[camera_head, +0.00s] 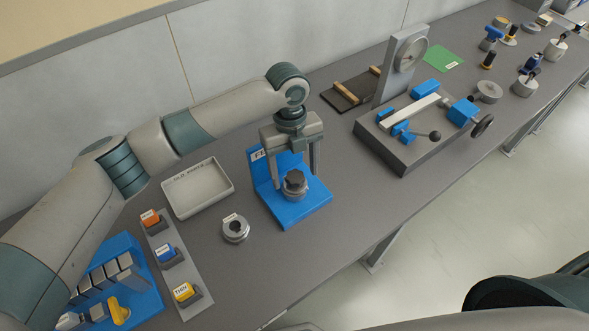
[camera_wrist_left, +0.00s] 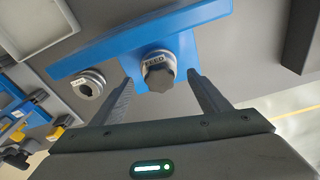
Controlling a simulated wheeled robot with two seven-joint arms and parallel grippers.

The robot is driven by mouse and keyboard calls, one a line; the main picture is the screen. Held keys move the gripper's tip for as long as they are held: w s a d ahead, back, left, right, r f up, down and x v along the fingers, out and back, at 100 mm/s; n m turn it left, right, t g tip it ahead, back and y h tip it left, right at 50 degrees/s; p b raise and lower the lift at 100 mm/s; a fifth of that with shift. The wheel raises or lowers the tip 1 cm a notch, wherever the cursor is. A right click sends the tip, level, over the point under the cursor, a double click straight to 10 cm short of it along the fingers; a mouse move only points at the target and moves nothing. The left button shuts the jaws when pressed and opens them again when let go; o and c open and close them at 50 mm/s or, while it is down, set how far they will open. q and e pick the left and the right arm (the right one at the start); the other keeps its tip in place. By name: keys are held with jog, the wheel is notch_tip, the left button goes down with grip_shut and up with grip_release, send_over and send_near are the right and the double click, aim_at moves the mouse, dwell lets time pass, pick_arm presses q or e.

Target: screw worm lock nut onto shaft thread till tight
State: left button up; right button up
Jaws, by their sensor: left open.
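A dark hexagonal nut-like piece (camera_head: 295,183) sits on a round metal collar on the blue stand (camera_head: 308,209). In the left wrist view the hex piece (camera_wrist_left: 159,75) has a light label reading FEED on the collar behind it. I cannot tell how far it is threaded, and any shaft thread is hidden. My left gripper (camera_head: 296,172) points down over the stand, its fingers apart on either side of the hex piece; I see no clear contact. A loose metal ring (camera_head: 235,229) with a small label lies on the bench left of the stand. My right gripper is not in view.
A pale tray (camera_head: 197,188) lies left of the stand. A grey strip (camera_head: 181,262) with labelled orange, blue and yellow blocks and a blue rack (camera_head: 150,292) are front left. A vise-like fixture (camera_head: 402,157) stands right. Bench between stand and fixture is clear.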

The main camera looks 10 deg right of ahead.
pick_arm(q)
jog(key=shift+w+r+b, duration=0.15)
jog(key=shift+r+b, duration=0.25)
jog(key=shift+r, duration=0.35)
notch_tip(320, 180, up, 16)
jog(key=w+b, duration=0.2)
jog(key=b, duration=0.3)
jog(key=shift+a, duration=0.25)
jog(key=shift+w+f, duration=0.1)
